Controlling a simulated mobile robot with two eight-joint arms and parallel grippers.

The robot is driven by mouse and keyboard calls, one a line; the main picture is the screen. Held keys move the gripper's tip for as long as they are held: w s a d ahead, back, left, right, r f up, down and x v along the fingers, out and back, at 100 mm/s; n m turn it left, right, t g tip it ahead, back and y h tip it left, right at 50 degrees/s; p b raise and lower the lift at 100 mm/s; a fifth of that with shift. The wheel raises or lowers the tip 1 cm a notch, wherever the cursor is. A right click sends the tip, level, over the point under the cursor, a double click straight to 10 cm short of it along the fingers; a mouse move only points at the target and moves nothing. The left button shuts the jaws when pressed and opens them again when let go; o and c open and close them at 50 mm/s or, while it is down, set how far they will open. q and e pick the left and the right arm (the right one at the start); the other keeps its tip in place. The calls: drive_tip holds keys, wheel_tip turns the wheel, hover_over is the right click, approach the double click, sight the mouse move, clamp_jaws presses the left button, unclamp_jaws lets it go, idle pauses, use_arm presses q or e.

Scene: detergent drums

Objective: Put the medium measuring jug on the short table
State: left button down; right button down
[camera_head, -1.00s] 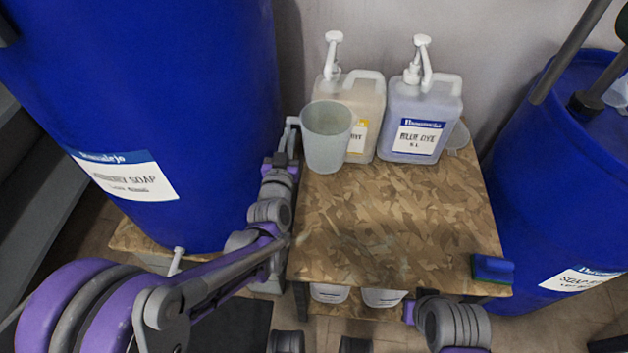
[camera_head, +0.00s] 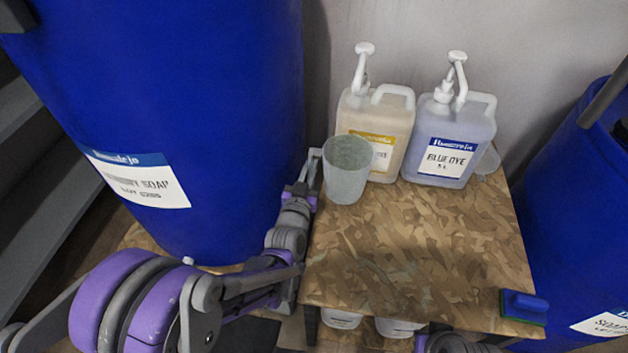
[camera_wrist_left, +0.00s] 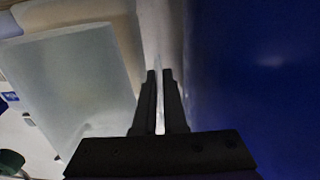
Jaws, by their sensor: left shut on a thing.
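A translucent grey-white measuring jug (camera_head: 345,178) stands upright at the back left of a wooden-board table (camera_head: 420,245), in front of the dye bottles. It also shows at the left of the left wrist view (camera_wrist_left: 70,90). My left gripper (camera_head: 312,165) is at the jug's left side and shut on its handle. In the left wrist view the fingers (camera_wrist_left: 160,100) are close together with a thin pale strip between them. I cannot tell whether the jug's base touches the board. My right gripper is out of view.
A cream dye bottle (camera_head: 400,115) and a blue dye bottle (camera_head: 450,155) stand at the back. Another clear vessel (camera_head: 489,161) is partly hidden behind them. A blue sponge (camera_head: 524,305) lies at the front right corner. Large blue drums flank the table (camera_head: 160,90) (camera_head: 570,200). The board's middle is clear.

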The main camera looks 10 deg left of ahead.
use_arm(q)
drive_tip(key=shift+f+b, duration=0.5)
drive_tip(key=shift+f, duration=1.45)
drive_tip(key=shift+f, duration=0.2)
drive_tip(key=c, duration=1)
unclamp_jaws()
drive_tip(key=s+a+f+g, duration=0.1)
drive_tip(key=s+a+g, duration=0.2)
drive_tip(key=s, duration=1.4)
drive_tip(key=s+a+f+g+y+p, duration=0.1)
drive_tip(key=s+a+g, duration=0.2)
drive_tip(key=s+g, duration=0.7)
drive_tip(key=s, duration=0.7)
drive_tip(key=shift+f+n+g, duration=0.3)
drive_tip(key=shift+g, duration=0.1)
